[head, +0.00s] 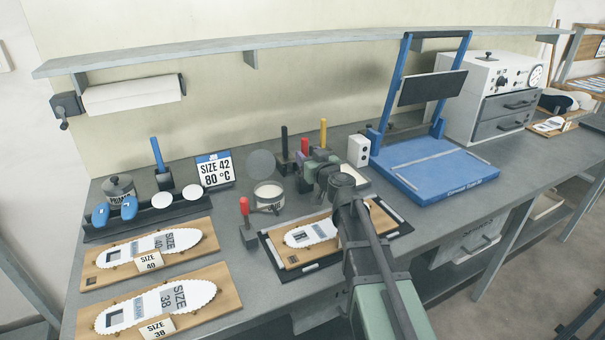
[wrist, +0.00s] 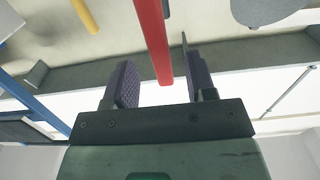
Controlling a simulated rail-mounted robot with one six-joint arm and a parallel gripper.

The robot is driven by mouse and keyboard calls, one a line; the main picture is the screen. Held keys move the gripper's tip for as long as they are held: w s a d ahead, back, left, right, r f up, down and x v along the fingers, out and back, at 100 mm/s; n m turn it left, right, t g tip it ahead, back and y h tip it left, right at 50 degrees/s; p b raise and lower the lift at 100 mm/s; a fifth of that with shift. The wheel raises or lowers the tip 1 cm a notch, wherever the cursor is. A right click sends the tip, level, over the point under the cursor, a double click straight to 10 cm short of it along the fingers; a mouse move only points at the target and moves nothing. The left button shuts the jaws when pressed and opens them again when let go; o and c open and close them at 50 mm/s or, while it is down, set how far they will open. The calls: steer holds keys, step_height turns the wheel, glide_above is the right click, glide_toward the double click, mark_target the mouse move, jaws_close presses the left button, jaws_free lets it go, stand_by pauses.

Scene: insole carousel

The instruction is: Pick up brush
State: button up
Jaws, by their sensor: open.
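No bristles show, so I cannot tell for certain which handled tool is the brush. My gripper (head: 311,158) is open over the back of the bench, among upright handles. In the wrist view a red handle (wrist: 152,40) passes between the spread fingers of my gripper (wrist: 156,68); I see no grip on it. In the head view a red handle (head: 304,146) shows just behind my gripper, its lower part hidden. Another red-handled tool (head: 244,211) stands in a grey block, left of my gripper and beside the white tin (head: 268,196).
A black handle (head: 284,139) and a yellow handle (head: 323,132) stand close to my gripper. The blue press (head: 440,172) is to the right. Boards with insoles (head: 168,305) lie at the front left. A wall shelf (head: 290,47) runs above.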

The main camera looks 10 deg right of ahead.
steer(key=x, duration=0.5)
steer(key=shift+w, duration=0.1)
jaws_close()
